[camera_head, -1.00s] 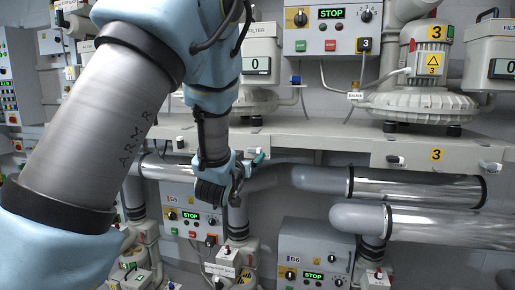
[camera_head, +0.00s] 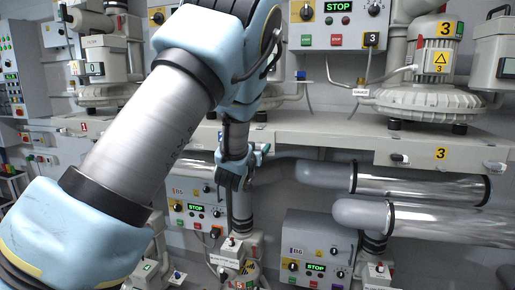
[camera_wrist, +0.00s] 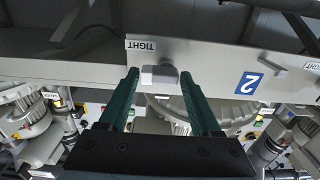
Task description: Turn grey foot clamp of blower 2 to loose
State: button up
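In the wrist view, a small grey foot clamp (camera_wrist: 158,75) sits on the edge of the pale bench, right beside a white label reading TIGHT (camera_wrist: 148,45). A blue number 2 plate (camera_wrist: 248,83) is on the same edge to its right. My gripper (camera_wrist: 159,73) is open, with one dark green finger on each side of the clamp. A narrow gap shows between clamp and fingers. In the head view my gripper (camera_head: 262,155) is at the bench edge, and my arm hides this clamp.
In the wrist view another clamp (camera_wrist: 277,66) sits farther right on the edge. In the head view blower 3 (camera_head: 425,85) stands on the bench (camera_head: 350,127). Silver pipes (camera_head: 415,186) and control box B6 (camera_head: 318,245) are below, to the right of my gripper.

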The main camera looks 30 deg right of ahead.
grip_shut()
dwell(0.3)
jog(key=shift+f+n+b, duration=0.1)
jog(key=shift+n+b, duration=0.3)
jog(key=shift+b, duration=0.35)
jog(key=n+b, duration=0.2)
jog(key=b, duration=0.3)
jog(key=shift+w+a+f+n, duration=0.1)
jog(key=shift+n, duration=0.3)
jog(key=shift+w+a+r+n+b, duration=0.1)
jog(key=shift+n+b, duration=2.3)
jog(key=shift+b, duration=0.35)
jog(key=shift+w+a+r+n+b, duration=0.1)
jog(key=shift+a+r+n+b, duration=0.05)
jog(key=shift+n+b, duration=2.45)
jog(key=shift+w+a+r+n+b, duration=0.1)
jog(key=shift+n+b, duration=2.1)
jog(key=shift+b, duration=0.7)
